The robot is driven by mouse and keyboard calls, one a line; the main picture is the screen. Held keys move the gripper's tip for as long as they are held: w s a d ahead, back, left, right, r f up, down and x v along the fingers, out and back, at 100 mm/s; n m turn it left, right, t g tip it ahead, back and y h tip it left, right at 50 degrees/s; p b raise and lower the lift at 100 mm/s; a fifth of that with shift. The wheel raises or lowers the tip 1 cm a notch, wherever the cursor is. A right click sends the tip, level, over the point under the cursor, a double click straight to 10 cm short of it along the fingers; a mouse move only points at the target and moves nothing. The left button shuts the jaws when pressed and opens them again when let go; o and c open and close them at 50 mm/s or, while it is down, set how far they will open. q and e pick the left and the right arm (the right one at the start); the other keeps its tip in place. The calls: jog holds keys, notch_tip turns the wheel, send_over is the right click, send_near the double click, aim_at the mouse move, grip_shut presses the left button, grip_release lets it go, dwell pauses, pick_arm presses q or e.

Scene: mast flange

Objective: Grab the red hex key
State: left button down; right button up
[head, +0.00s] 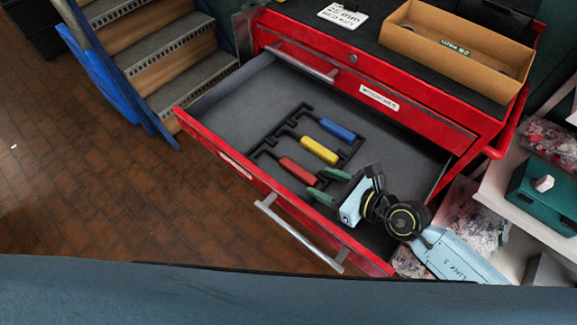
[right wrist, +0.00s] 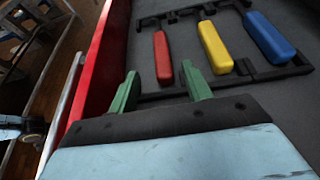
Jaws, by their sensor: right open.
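The red hex key (head: 299,170) lies in a black holder (head: 265,147) inside the open drawer of the red tool cabinet. The yellow hex key (head: 319,150) and the blue hex key (head: 338,130) lie beside it in the same holder. My right gripper (head: 328,186) is inside the drawer, to the right of the red handle, open and empty. In the right wrist view the red handle (right wrist: 162,57) shows just ahead of the green fingertips (right wrist: 160,80), between their lines, apart from them. My left gripper is not in view.
The drawer's red front wall (head: 250,180) with its bar handle (head: 298,232) runs close beside my right gripper. A cardboard box (head: 455,50) stands on the cabinet top. The drawer floor (head: 240,100) is bare at the back left. Blue-railed steps (head: 110,75) stand at the left.

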aim_at(304, 173)
jog(key=shift+w+a+f, duration=0.3)
jog(key=shift+w+a, duration=0.15)
jog(key=shift+a, duration=0.05)
jog(key=shift+w+a+f, duration=0.2)
jog(key=shift+w+a, duration=0.05)
jog(key=shift+a, duration=0.15)
jog(key=b+x, duration=0.1)
jog(key=x, duration=0.3)
jog(key=shift+w+a+f, duration=0.1)
jog(key=shift+w, duration=0.15)
jog(key=shift+w+a+f+b, duration=0.1)
jog(key=shift+a+b, duration=0.05)
jog(key=shift+b, duration=0.15)
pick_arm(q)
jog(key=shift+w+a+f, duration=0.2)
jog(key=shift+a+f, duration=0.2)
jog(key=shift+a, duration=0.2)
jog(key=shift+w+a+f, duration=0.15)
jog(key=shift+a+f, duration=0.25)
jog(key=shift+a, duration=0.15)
pick_arm(e)
jog(key=shift+c, duration=0.4)
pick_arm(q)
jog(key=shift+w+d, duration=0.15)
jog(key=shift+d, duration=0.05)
pick_arm(e)
grip_shut()
